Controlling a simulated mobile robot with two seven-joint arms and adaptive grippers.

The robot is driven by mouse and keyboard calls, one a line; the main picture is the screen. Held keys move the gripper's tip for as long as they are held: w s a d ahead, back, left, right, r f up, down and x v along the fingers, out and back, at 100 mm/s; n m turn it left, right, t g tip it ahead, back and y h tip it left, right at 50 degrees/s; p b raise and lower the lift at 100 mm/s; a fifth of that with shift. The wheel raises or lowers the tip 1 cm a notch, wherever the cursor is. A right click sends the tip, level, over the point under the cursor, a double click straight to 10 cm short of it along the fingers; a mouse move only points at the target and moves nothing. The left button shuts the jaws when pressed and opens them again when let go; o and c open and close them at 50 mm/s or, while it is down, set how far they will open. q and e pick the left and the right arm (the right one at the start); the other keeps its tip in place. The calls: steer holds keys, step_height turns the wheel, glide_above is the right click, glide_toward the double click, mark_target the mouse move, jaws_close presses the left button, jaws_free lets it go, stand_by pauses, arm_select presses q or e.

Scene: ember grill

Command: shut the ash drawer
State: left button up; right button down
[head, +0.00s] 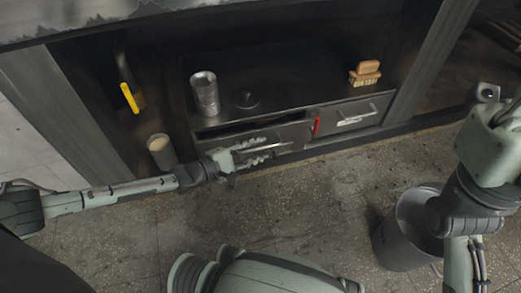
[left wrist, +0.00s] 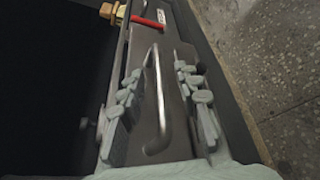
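The left drawer (head: 297,133) of the black cabinet stands a little out, with a dark gap along its top edge. I take it for the ash drawer. My left gripper (head: 272,148) is in front of it, at its bar handle. In the left wrist view the handle (left wrist: 162,110) runs between the two spread fingers of my left gripper (left wrist: 158,72), and a gap shows on both sides of it. My right arm is at the right, and its gripper is not clearly seen.
A red lever (head: 317,125) sits between this drawer and a shut, labelled right drawer (head: 356,115). A metal cup (head: 205,94) and a wooden brush (head: 365,74) stand on top. A light-filled cup (head: 161,151) is at left, a grey bucket (head: 405,232) on the floor.

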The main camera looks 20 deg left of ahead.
arm_select(q)
steer(key=shift+w+d+f, duration=0.15)
steer(key=shift+w+d, duration=0.25)
steer(key=shift+w, duration=0.05)
steer(key=shift+c, duration=0.2)
jaws_close()
